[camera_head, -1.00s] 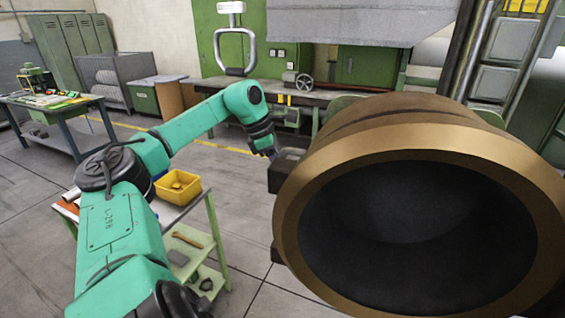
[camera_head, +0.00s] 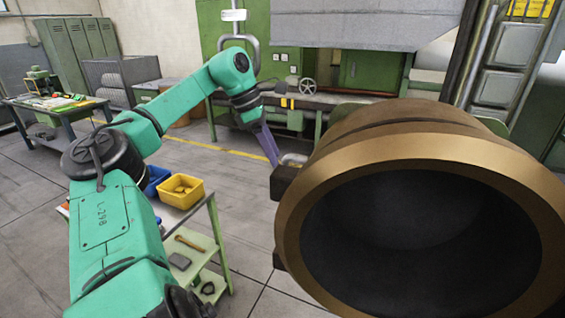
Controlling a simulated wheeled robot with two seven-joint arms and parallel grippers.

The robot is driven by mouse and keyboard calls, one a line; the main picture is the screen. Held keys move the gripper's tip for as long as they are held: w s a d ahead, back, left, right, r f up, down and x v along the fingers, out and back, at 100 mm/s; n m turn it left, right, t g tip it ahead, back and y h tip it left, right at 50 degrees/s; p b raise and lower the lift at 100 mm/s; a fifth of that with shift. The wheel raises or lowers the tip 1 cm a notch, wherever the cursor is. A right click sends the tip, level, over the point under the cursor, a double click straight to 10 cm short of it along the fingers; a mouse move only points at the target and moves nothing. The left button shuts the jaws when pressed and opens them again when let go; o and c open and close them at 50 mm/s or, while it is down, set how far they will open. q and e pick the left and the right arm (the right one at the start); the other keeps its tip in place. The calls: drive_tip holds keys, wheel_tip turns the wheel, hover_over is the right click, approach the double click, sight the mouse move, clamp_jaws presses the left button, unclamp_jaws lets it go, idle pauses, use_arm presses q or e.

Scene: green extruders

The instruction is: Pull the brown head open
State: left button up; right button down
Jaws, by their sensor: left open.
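The brown head (camera_head: 330,185) is a large round bronze ring with a dark hollow, filling the right of the head view. A dark block (camera_head: 285,181) sticks out from its left side. My left gripper (camera_head: 277,160) hangs from the green arm just above and left of that block, fingers pointing down. Its purple-grey fingers are seen edge-on and are open. I cannot tell whether they touch the block. My right gripper is not in view.
A green cart (camera_head: 218,246) with a yellow bin (camera_head: 180,190) and a blue bin (camera_head: 154,178) stands under my left arm. A workbench (camera_head: 62,112) is at the far left. Green machinery (camera_head: 350,66) fills the back. Grey floor between is clear.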

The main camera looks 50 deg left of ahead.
use_arm(q)
drive_tip(key=v, duration=0.6)
